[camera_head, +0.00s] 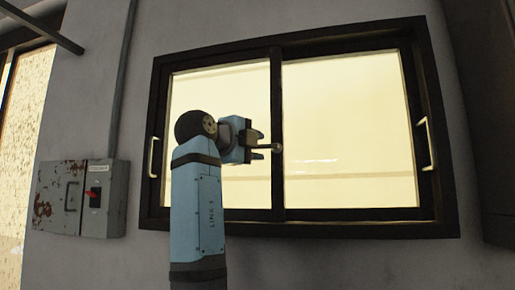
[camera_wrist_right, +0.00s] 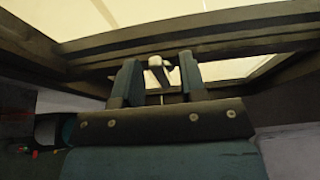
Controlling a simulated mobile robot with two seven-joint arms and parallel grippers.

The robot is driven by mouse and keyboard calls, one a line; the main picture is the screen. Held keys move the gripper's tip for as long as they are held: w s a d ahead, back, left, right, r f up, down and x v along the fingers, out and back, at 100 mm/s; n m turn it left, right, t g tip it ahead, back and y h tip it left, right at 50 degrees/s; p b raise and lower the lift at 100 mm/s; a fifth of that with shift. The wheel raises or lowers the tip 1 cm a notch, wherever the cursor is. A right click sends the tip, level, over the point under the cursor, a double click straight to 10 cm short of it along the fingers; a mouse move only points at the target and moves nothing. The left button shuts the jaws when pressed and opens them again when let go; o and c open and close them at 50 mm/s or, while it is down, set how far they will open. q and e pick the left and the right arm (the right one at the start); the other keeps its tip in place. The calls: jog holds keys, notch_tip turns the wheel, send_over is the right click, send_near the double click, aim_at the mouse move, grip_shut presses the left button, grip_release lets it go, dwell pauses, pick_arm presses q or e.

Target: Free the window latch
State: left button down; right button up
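The window latch (camera_head: 277,147) is a small pale lever on the dark middle upright of the window (camera_head: 277,190). Its arm lies about level and points left in the head view. My right gripper (camera_head: 264,146) is at the latch, with one finger above the lever and one below it. In the right wrist view the latch (camera_wrist_right: 157,64) shows between the two blue fingertips of the gripper (camera_wrist_right: 160,75), with gaps on both sides. The gripper looks open around the lever; contact cannot be told. My left gripper is not in view.
Pale handles stand on the window's left (camera_head: 153,157) and right (camera_head: 428,145) frame sides. A rusty grey box (camera_head: 60,200) and a switch box with a red switch (camera_head: 105,205) are on the wall at left. A dark upright panel (camera_head: 490,120) is at far right.

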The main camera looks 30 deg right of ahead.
jog(key=v, duration=1.2)
jog(key=shift+a+b, duration=0.3)
jog(key=shift+b, duration=0.05)
jog(key=shift+s+r, duration=0.1)
